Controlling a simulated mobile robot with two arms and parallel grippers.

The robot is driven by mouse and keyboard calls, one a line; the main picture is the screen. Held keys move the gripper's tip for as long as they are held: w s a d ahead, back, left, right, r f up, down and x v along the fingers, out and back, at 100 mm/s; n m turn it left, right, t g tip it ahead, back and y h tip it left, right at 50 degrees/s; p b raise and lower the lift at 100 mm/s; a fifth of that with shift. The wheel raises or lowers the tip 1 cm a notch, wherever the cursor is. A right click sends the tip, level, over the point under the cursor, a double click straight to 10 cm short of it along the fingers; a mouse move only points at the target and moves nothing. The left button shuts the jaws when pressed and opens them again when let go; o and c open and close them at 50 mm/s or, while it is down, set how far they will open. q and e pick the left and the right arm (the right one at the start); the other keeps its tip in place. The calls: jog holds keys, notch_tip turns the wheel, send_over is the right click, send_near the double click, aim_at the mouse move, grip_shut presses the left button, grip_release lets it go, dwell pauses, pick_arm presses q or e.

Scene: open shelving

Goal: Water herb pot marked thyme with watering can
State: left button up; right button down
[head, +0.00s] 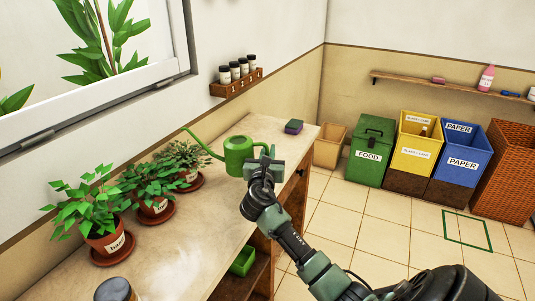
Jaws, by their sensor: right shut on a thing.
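My right gripper (262,164) is shut on the can's right side; the grip itself is partly hidden. I cannot tell whether the can touches the counter. Three terracotta herb pots on saucers stand in a row along the wall: a near pot (106,240), a middle pot (150,207) and a far pot (190,181). Their labels are partly covered by leaves and too small to read surely. The spout tip is above and behind the far plant. My left gripper is out of view.
A sponge (293,127) lies at the counter's far end. A dark-lidded jar (115,289) stands at the near edge. A spice rack (237,83) hangs on the wall. A green box (243,260) sits below the counter. Bins, including the food bin (372,150), line the back wall.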

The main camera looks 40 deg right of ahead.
notch_tip(320, 180, up, 8)
jog(key=n+p, duration=0.4)
jog(key=p, duration=0.5)
jog(key=shift+s+d+f+n+p, duration=0.25)
jog(key=shift+s+d+n+p, duration=0.05)
jog(key=shift+s+d+p, duration=0.05)
dwell(0.5)
notch_tip(320, 180, up, 6)
jog(key=a+n+p, duration=0.1)
jog(key=n+p, duration=0.2)
jog(key=p, duration=0.4)
jog(key=shift+w+a+f+p, duration=0.15)
jog(key=shift+w+a+p, duration=0.25)
jog(key=shift+w, duration=0.05)
dwell(0.8)
